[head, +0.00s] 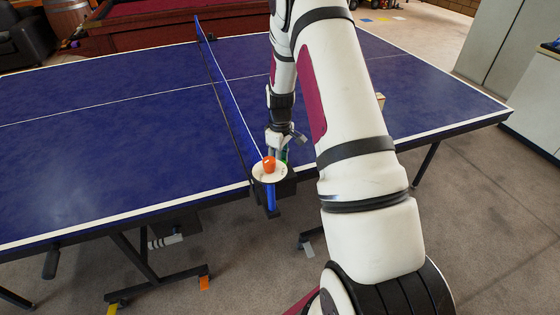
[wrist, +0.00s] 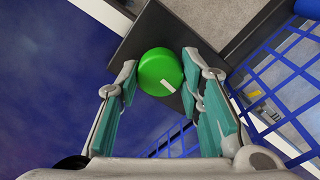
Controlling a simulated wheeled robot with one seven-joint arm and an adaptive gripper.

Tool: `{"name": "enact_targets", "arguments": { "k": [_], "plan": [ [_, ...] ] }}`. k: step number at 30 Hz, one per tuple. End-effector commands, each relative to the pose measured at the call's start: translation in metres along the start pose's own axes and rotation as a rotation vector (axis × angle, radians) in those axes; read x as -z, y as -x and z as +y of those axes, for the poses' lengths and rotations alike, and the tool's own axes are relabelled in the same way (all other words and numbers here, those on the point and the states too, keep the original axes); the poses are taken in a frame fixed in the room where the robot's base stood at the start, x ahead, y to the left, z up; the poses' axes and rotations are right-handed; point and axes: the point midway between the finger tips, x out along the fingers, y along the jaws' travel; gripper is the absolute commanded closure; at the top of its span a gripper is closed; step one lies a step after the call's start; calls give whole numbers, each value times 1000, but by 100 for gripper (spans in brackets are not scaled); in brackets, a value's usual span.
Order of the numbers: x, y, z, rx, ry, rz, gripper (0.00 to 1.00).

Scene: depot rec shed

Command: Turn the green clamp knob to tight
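The green clamp knob (wrist: 158,68) is round, with a short white mark on its face towards the lower right in the wrist view. It sits on a dark clamp plate (wrist: 150,30) at the table edge by the net. In the head view only a sliver of green (head: 286,155) shows beside my gripper (head: 282,142). In the wrist view my gripper (wrist: 160,75) is open, with one teal-padded finger on each side of the knob. Narrow gaps seem to show between fingertips and knob. Whether the tips reach down around it, I cannot tell.
An orange knob (head: 269,164) on a white round dial (head: 262,176) stands just in front, close to my gripper. The blue net (head: 225,80) runs away across the blue table (head: 120,120); its mesh also shows in the wrist view (wrist: 275,75). The left tabletop is clear.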

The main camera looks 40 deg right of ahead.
Motion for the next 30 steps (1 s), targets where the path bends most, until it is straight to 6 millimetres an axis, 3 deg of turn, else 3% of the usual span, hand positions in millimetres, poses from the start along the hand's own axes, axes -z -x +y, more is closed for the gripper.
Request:
{"name": "enact_targets", "arguments": {
  "k": [14, 30],
  "plan": [
    [0, 0, 0, 0, -84, 0, 94],
    [1, -1, 0, -1, -546, 0, 94]
  ]
}}
